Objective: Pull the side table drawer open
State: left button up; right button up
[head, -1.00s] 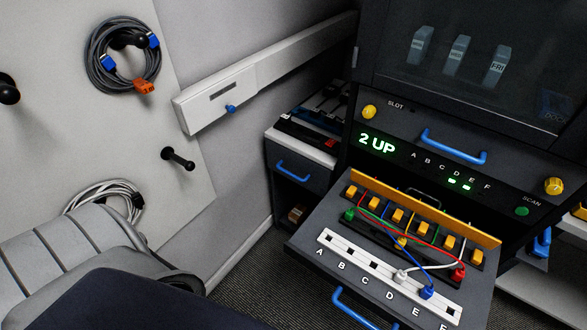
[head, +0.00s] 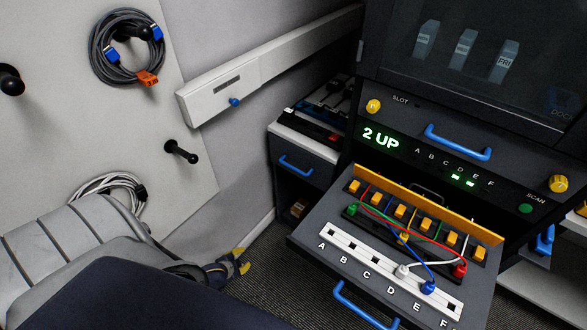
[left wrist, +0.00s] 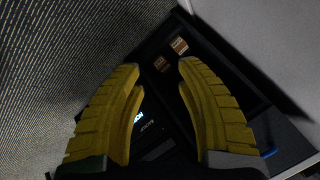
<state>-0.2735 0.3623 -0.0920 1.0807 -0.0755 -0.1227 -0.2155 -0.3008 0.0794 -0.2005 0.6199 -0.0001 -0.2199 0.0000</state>
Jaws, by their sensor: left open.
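The side table (head: 275,190) is a small dark cabinet with a white top, left of the big console. Its drawer (head: 312,170) has a blue bar handle (head: 296,165) and looks closed, its front flush. My left gripper (head: 243,262), with yellow fingers, is low over the floor, in front of and below the drawer, apart from the handle. In the left wrist view the fingers (left wrist: 160,75) are spread and empty. The handle shows partly there (left wrist: 268,153), beside the right finger. My right gripper is in neither view.
An open console tray (head: 315,232) with cables, sockets and a blue handle juts out right of the side table. Brown boxes (left wrist: 179,45) lie in the side table's lower shelf. A wall rail (head: 250,75) runs above. The carpet (head: 270,285) between is clear.

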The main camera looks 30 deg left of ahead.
pick_arm(q)
jog(key=w+a+r+m+t, duration=0.2)
jog(key=w+r+m+t, duration=0.2)
jog(key=w+r, duration=0.8)
jog(key=m+t+h, duration=0.3)
jog(key=m+t, duration=0.1)
jog(key=m, duration=0.3)
send_near(293, 167)
jog(key=w, duration=0.3)
jog(key=w+f, duration=0.1)
jog(key=w, duration=0.2)
jog(key=w+f, duration=0.1)
jog(key=w, duration=0.3)
jog(key=shift+d+f, duration=0.25)
jog(key=shift+d, duration=0.1)
jog(key=shift+c, duration=0.2)
grip_shut()
